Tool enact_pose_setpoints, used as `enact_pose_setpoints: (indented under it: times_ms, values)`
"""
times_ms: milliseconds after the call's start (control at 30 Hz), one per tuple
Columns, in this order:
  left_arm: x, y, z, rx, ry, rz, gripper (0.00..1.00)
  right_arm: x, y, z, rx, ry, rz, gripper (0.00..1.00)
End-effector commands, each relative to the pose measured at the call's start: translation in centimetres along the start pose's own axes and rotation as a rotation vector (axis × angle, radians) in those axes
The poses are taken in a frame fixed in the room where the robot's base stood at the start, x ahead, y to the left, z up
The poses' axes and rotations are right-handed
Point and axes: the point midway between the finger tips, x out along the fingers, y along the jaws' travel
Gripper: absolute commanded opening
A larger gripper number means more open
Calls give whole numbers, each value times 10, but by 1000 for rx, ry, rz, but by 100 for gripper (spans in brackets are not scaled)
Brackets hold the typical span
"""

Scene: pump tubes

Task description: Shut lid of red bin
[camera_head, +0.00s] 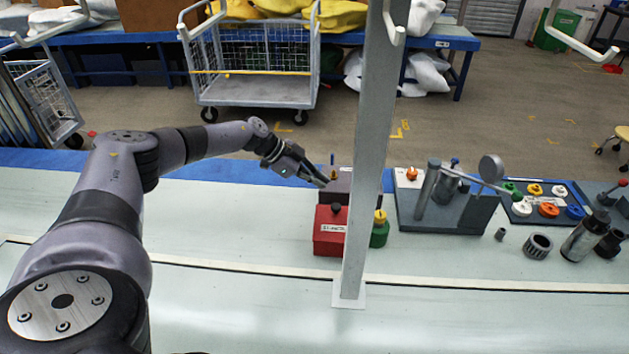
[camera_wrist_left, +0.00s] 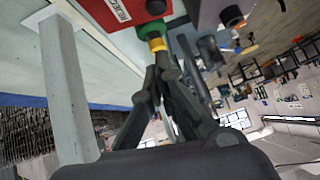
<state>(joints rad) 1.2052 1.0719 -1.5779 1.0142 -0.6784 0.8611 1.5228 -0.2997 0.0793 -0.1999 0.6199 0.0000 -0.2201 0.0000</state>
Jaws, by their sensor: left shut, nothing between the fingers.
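The red bin (camera_head: 329,232) is a small red box with a white label and a black knob, on the bench left of the grey post. Its red face also shows upside down at the top of the left wrist view (camera_wrist_left: 122,14). A dark grey-purple part (camera_head: 338,182) stands just behind it; I cannot tell whether this is its raised lid or a separate box. My left gripper (camera_head: 322,182) is shut and empty, its fingertips near this grey part's left side; contact is unclear. The fingers also show in the left wrist view (camera_wrist_left: 160,65). My right gripper is out of view.
The upright grey post (camera_head: 372,150) rises in front, just right of the bin. A green container with a yellow top (camera_head: 380,234) stands behind the post. A grey fixture (camera_head: 455,215) and several loose metal parts lie further right. The bench left of the bin is clear.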

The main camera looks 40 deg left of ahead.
Motion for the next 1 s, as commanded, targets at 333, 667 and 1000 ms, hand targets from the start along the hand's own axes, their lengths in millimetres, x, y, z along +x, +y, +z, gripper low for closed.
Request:
enact_pose_setpoints:
  times_ms: [333, 667, 1000]
  values:
    - [73, 1, 11, -3, -2, -1, 0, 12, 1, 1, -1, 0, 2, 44]
    - [90, 0, 29, 0, 0, -2, 0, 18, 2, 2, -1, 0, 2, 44]
    - [90, 0, 29, 0, 1, -2, 0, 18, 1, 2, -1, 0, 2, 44]
